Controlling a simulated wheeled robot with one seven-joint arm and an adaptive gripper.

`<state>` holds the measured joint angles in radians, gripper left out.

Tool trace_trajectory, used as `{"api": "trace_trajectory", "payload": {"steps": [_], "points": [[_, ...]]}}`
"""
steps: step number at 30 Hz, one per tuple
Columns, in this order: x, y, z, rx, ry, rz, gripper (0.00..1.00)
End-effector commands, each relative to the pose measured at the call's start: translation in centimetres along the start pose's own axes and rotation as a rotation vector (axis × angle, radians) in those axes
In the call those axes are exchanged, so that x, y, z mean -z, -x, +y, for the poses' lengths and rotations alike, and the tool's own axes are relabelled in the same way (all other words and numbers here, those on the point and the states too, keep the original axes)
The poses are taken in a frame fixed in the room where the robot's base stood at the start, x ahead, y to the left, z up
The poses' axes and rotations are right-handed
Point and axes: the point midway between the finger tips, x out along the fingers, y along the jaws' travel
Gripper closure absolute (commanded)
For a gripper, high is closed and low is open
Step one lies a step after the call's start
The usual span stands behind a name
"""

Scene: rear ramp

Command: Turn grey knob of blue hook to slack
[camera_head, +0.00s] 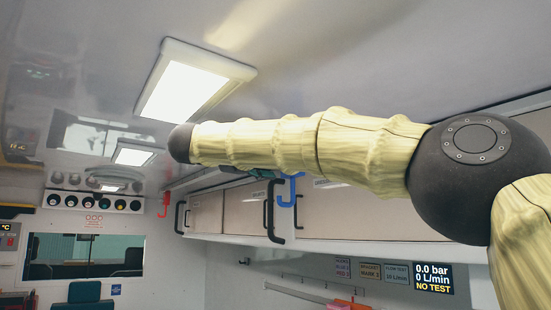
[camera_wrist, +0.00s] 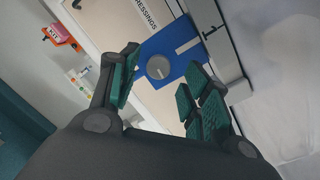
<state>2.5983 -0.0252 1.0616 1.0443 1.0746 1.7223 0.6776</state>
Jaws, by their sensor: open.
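The blue hook (camera_head: 291,188) hangs from the ceiling rail near the cabinet doors, partly hidden behind my arm in the head view. In the wrist view its blue body (camera_wrist: 181,43) fills the space ahead of my gripper (camera_wrist: 161,66). The round grey knob (camera_wrist: 159,67) with a pale pointer mark sits on the blue body and shows between my fingers. My gripper is open, with green finger pads on either side of the knob; I cannot tell if they touch it. In the head view my arm hides most of the gripper and the knob.
A red hook (camera_head: 166,204) hangs further left. Black handles (camera_head: 269,211) stick out from the cabinet doors (camera_head: 241,209). A ceiling lamp (camera_head: 193,82) is above left. A display (camera_head: 433,278) reads 0.0 bar, 0 L/min, NO TEST. A red kit (camera_wrist: 58,35) shows in the wrist view.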

Motion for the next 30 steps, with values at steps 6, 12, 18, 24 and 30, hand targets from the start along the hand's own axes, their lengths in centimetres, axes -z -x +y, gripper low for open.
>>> {"api": "trace_trajectory", "payload": {"steps": [6, 12, 18, 24, 30], "points": [[-0.1, -1.8, 0.0, 0.001, 0.001, 0.000, 0.53], [0.0, -2.2, 0.0, 0.001, 0.000, -0.001, 0.53], [0.0, -2.2, 0.1, 0.000, 0.000, -0.001, 0.58], [0.0, -2.1, 0.1, 0.000, 0.000, -0.001, 0.94], [-0.1, -2.1, 0.1, 0.000, 0.004, -0.001, 0.99]]}}
